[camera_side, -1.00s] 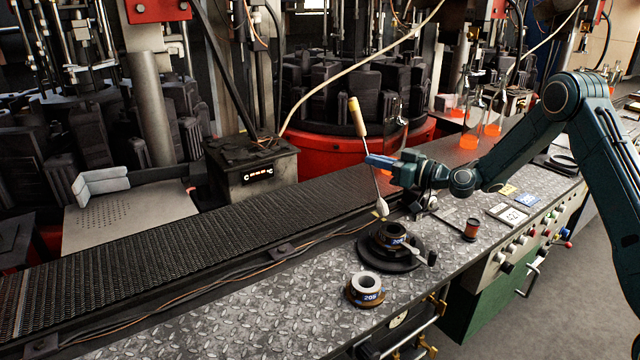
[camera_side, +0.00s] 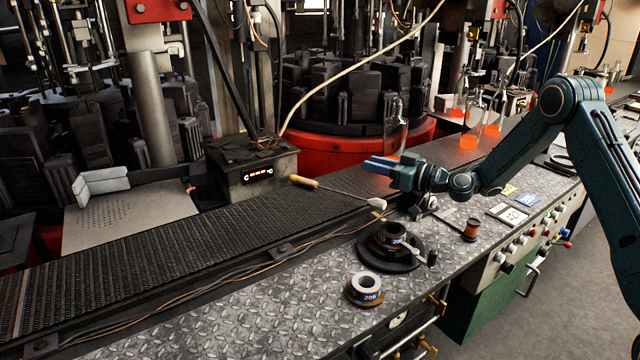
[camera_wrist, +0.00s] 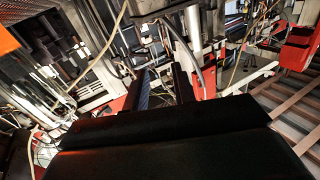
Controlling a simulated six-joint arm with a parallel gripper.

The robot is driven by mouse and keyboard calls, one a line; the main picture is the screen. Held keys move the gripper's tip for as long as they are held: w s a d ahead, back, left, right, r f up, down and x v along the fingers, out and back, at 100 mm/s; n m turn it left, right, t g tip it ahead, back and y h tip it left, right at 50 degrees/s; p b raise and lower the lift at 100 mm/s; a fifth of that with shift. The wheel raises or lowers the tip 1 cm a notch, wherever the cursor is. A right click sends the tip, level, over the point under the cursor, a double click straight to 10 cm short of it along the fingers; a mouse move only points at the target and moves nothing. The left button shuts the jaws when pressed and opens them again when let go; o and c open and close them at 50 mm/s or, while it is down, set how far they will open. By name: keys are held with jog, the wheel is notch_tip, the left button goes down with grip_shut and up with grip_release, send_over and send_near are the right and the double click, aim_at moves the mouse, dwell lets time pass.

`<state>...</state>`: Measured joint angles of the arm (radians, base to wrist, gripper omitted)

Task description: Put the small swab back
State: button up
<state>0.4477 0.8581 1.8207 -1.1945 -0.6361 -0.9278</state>
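The swab (camera_side: 335,191), with a yellow handle and a pale head (camera_side: 377,203), is on or just above the dark conveyor belt (camera_side: 230,225), nearly flat. Its head reaches the belt's near edge; I cannot tell whether it is at rest. My gripper (camera_side: 372,164) is above and to the right of the handle, clear of the swab. Its blue fingers are apart with nothing between them, and the wrist view also shows a gap between the fingers (camera_wrist: 160,85). The swab cannot be made out in the wrist view.
A labelled round pot (camera_side: 366,290) stands on the metal plate bench. Another pot (camera_side: 390,233) sits on a black round base (camera_side: 388,262). A red spool (camera_side: 472,230) stands to the right. A glass bottle (camera_side: 396,130) stands behind my gripper. A control box (camera_side: 250,170) is beyond the belt.

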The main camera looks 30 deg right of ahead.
jog(key=shift+r, duration=0.1)
jog(key=v, duration=1.2)
jog(key=shift+a+r, duration=0.1)
dwell(0.4)
jog(key=s+a+r+n+g, duration=0.45)
jog(key=s+a+g, duration=0.5)
jog(key=a, duration=0.55)
jog(key=s+d+r+m+h, duration=0.1)
jog(key=s+m+h, duration=0.1)
jog(key=s, duration=0.5)
jog(key=s+d+r+m+g+h, duration=0.1)
jog(key=s+r+m+h, duration=0.1)
jog(key=s, duration=0.6)
jog(key=s+d+r+m+h, duration=0.2)
jog(key=s+m+h, duration=0.1)
jog(key=s, duration=0.4)
jog(key=shift+s+m, duration=0.35)
jog(key=shift+m, duration=0.4)
